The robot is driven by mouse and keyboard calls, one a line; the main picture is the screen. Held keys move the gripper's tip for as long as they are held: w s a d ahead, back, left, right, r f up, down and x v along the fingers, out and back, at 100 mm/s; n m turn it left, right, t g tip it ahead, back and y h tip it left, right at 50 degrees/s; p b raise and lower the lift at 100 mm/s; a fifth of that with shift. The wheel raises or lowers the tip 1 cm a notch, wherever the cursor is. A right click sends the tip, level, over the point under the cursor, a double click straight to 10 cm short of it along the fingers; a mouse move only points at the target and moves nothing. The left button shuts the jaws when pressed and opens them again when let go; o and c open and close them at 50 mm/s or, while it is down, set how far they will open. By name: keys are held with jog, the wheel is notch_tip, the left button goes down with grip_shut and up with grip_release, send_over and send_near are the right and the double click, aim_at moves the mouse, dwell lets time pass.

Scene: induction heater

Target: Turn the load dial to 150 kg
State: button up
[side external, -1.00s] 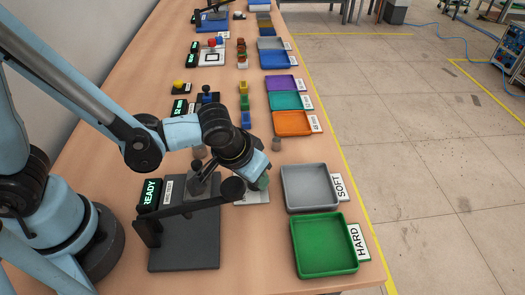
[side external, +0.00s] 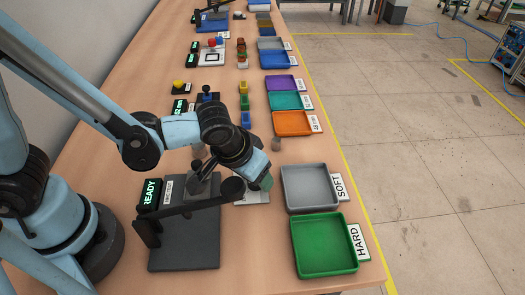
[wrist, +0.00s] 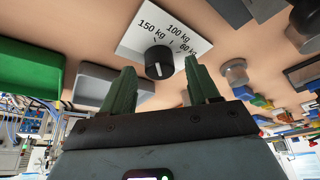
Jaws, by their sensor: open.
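The load dial is a round black knob (wrist: 159,62) on a white plate (wrist: 128,45) marked 150 kg, 100 kg and 60 kg. A pale line shows on the knob, but I cannot tell for sure which mark it points to. My gripper (wrist: 158,68) is open, with one green finger to each side of the knob in the wrist view. I cannot tell whether the fingers touch it. In the side view my gripper (side external: 264,183) is low over the white plate (side external: 256,198) and hides the knob.
A dark hardness tester (side external: 190,240) with a lever arm stands left of the plate, beside a READY display (side external: 151,193). A grey SOFT tray (side external: 310,188) and a green HARD tray (side external: 325,246) lie to the right. A small grey cylinder (side external: 276,144) stands behind my gripper.

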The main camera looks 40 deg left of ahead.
jog(key=v, duration=1.1)
jog(key=shift+s+r, duration=0.2)
jog(key=shift+r, duration=0.05)
jog(key=w+a+r+t, duration=0.1)
jog(key=a+t, duration=0.1)
jog(key=a, duration=1.3)
jog(key=shift+w+r+t, duration=0.2)
jog(key=shift+w+t, duration=0.15)
jog(key=shift+t, duration=0.05)
